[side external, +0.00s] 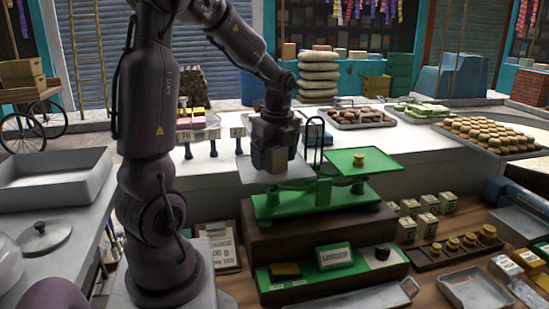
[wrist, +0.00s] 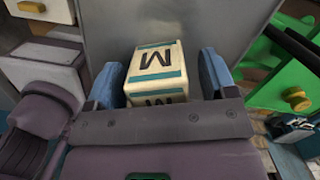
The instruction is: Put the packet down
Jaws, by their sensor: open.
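The packet (wrist: 157,72) is a cream block with teal bands and a dark letter M. In the wrist view it sits between the two blue fingers of my gripper (wrist: 158,80), with a gap on each side. In the side view my gripper (side external: 275,150) points down over the grey left pan (side external: 248,177) of the green balance (side external: 318,196), with the packet (side external: 277,162) between its fingers. The packet appears to rest on this pan; its underside is hard to make out. The green right pan (side external: 345,169) holds a brass weight (side external: 358,160).
Several similar packets (side external: 428,203) stand right of the balance. A weight rack (side external: 452,250) with brass weights is in front of them. A sign box (side external: 335,257) sits on the lower green tray. An upright black loop (side external: 316,140) rises near the balance's middle, close to my gripper.

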